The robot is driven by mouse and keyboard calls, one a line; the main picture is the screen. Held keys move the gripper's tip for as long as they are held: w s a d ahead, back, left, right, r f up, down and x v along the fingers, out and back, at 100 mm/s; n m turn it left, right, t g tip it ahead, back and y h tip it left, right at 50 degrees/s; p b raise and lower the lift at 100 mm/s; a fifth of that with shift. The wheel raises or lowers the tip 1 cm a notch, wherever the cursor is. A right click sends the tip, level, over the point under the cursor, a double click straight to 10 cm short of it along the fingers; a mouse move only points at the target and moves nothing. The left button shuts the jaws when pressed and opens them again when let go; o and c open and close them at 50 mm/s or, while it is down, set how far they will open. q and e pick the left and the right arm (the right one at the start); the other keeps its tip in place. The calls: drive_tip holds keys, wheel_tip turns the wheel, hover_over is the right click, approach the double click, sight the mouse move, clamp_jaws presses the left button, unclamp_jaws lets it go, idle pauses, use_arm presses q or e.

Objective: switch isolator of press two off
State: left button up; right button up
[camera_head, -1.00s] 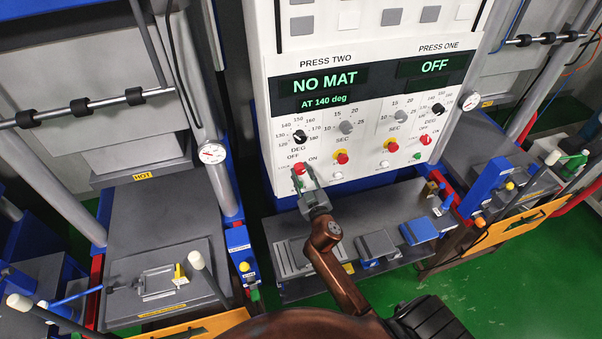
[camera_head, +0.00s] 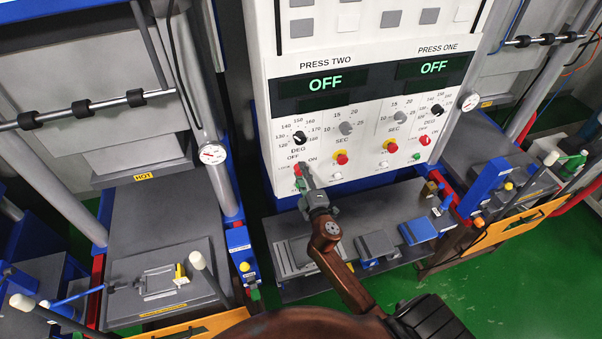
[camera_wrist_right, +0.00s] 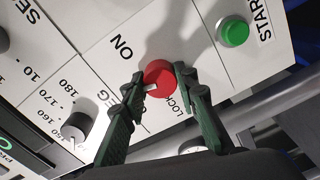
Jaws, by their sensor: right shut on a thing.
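The control panel (camera_head: 360,130) stands in the middle of the head view. Press two's display (camera_head: 325,84) on its left half reads OFF. Press two's isolator is a red knob at the lower left of the panel, largely hidden behind my right gripper (camera_head: 304,178) in the head view. In the right wrist view, the red isolator knob (camera_wrist_right: 158,76) sits between the green fingers of my right gripper (camera_wrist_right: 163,82), which is shut on it. The ON and LOCK labels show beside the knob. My left gripper is not in view.
Press one's display (camera_head: 434,67) also reads OFF, with its red isolator (camera_head: 425,140) at the panel's right. A green start button (camera_wrist_right: 234,32) is close to the isolator. A shelf with grey and blue blocks (camera_head: 418,231) lies below the panel.

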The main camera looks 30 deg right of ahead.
drive_tip(key=shift+n+p, duration=0.55)
drive_tip(key=shift+n, duration=2.95)
drive_tip(key=o, duration=1.2)
drive_tip(key=shift+c, duration=0.2)
drive_tip(key=shift+s, duration=0.1)
drive_tip(key=v, duration=1.1)
drive_tip(key=shift+s+a, duration=0.2)
drive_tip(key=shift+s, duration=0.15)
